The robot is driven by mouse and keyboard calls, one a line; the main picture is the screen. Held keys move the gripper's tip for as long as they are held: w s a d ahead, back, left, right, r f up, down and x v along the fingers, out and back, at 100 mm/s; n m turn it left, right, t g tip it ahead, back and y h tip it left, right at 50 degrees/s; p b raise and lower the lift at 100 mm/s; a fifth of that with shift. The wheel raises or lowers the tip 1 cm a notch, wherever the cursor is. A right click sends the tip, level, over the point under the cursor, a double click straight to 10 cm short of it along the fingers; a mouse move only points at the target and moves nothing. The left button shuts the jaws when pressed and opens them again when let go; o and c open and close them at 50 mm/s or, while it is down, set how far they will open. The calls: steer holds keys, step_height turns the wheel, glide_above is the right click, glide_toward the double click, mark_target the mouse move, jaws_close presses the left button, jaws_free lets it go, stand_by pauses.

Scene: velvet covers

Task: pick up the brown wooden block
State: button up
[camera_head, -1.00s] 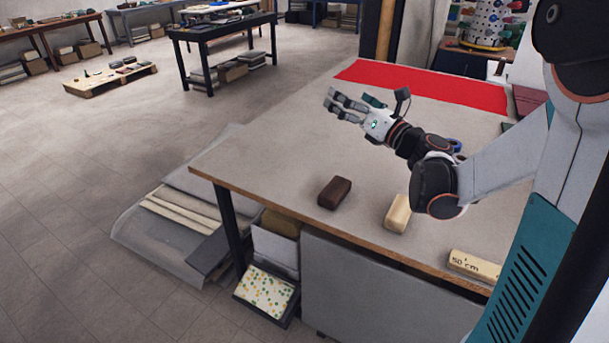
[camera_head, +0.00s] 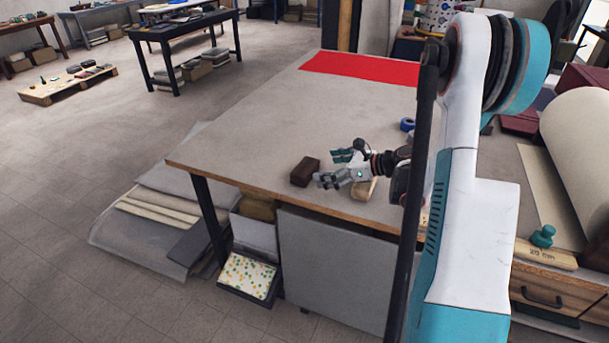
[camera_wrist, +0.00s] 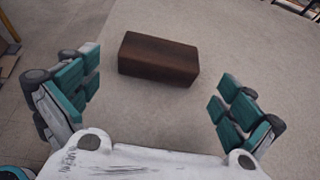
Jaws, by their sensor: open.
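The brown wooden block (camera_head: 305,171) lies on the grey tabletop (camera_head: 270,130) near its front left part. In the wrist view the block (camera_wrist: 158,58) lies ahead of my gripper (camera_wrist: 155,105), roughly between the lines of the two fingers but beyond their tips. My gripper is open and empty, with teal pads facing each other. In the head view my gripper (camera_head: 328,168) is just right of the block, low over the table. I cannot tell its exact height there.
A pale block (camera_head: 364,190) sits just below my gripper, partly hidden by it. A blue ring-shaped thing (camera_head: 407,124) lies farther back. Red cloth (camera_head: 360,68) covers the table's far end. The tabletop left of and behind the brown block is clear; the front edge is close.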

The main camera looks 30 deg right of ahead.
mark_target(312, 168)
steer(key=shift+b+x, duration=0.95)
steer(key=shift+x, duration=3)
steer(key=shift+r, duration=0.1)
steer(key=c, duration=0.9)
